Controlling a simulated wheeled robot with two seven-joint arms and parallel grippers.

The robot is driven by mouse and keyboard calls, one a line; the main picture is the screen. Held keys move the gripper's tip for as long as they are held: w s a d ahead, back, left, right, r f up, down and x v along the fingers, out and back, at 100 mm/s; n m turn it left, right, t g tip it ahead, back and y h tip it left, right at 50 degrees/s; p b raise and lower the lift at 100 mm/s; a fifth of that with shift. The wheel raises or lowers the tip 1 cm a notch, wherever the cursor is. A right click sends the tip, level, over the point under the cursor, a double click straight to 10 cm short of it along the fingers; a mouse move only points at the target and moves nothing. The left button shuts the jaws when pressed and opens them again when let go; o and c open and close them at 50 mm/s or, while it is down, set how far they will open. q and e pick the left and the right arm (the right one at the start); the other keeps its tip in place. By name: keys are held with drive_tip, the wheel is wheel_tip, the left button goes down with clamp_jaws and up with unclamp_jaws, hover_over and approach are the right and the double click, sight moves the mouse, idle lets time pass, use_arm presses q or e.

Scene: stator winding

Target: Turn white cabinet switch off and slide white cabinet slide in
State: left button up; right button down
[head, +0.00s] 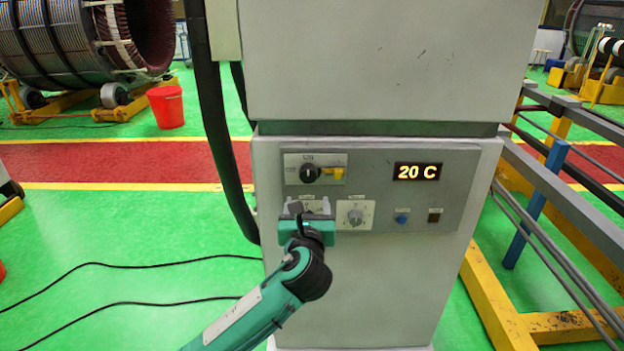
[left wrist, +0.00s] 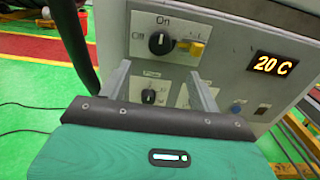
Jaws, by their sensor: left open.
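The white cabinet (head: 375,75) stands in the middle of the head view, with a grey control panel on its front. A black rotary switch (head: 310,174) sits at the panel's upper left, under an "On" label; it also shows in the left wrist view (left wrist: 160,43). A yellow slide (head: 334,173) is just right of the switch, also in the left wrist view (left wrist: 190,50). My left gripper (head: 308,207) is open in front of the panel, below the switch. In the left wrist view its fingers (left wrist: 162,82) straddle a lower black knob (left wrist: 149,97); contact cannot be told. My right gripper is not visible.
The panel display (head: 418,172) reads 20 C. A grey dial (head: 355,215), a blue button (head: 402,217) and a brown button (head: 434,216) sit lower on the panel. A black hose (head: 217,120) runs down the cabinet's left side. Metal rails (head: 560,190) stand at the right.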

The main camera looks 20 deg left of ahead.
sight(308, 177)
use_arm(q)
drive_tip(key=p+x, duration=0.2)
drive_tip(key=x, duration=1)
drive_tip(key=shift+w+f, duration=0.15)
drive_tip(key=shift+w, duration=0.2)
drive_tip(key=shift+a, duration=0.1)
drive_tip(key=c, duration=1)
